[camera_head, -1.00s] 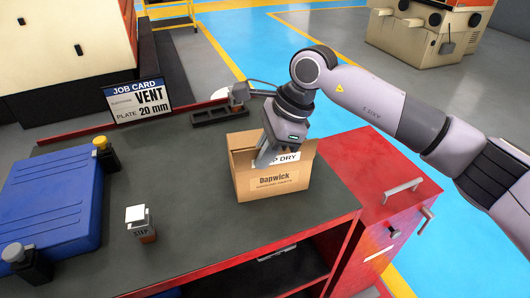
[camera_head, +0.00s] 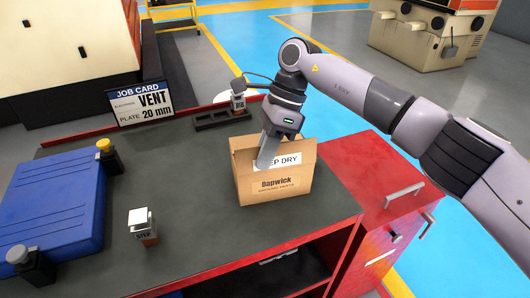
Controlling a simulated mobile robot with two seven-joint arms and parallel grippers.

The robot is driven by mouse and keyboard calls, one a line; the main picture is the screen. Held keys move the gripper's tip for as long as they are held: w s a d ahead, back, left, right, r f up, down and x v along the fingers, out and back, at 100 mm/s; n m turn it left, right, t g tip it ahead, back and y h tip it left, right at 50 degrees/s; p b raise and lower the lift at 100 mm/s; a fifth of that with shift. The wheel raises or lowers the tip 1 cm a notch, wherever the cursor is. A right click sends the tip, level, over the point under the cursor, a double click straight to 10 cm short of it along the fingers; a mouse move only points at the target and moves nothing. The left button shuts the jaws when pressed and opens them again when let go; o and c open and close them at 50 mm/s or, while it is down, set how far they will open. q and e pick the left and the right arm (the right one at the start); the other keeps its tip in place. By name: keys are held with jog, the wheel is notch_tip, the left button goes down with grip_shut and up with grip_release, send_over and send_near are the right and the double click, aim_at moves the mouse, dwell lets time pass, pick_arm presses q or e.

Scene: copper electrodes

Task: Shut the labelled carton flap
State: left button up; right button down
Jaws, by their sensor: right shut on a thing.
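A brown open-topped carton (camera_head: 258,190) marked "Dapwick" stands on the dark bench top. The labelled flap (camera_head: 290,160), with a white label reading "EP DRY", shows at the carton's top. It stands tilted rather than flat, and its left part is hidden by my right gripper. My right gripper (camera_head: 267,154) comes down from above with its fingers at the left end of the label. It is shut on the labelled flap; the fingertips' contact is partly hidden. My left gripper is not in view.
A blue case (camera_head: 52,205) with dark posts lies at the left. A small block marked "STEP" (camera_head: 143,228) stands left of the carton. A job card (camera_head: 140,102) and a black tray (camera_head: 215,119) are behind. The bench front between block and carton is clear.

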jog(key=c, duration=1.3)
grip_release()
jog(key=shift+b+v, duration=0.5)
jog(key=shift+v, duration=3.15)
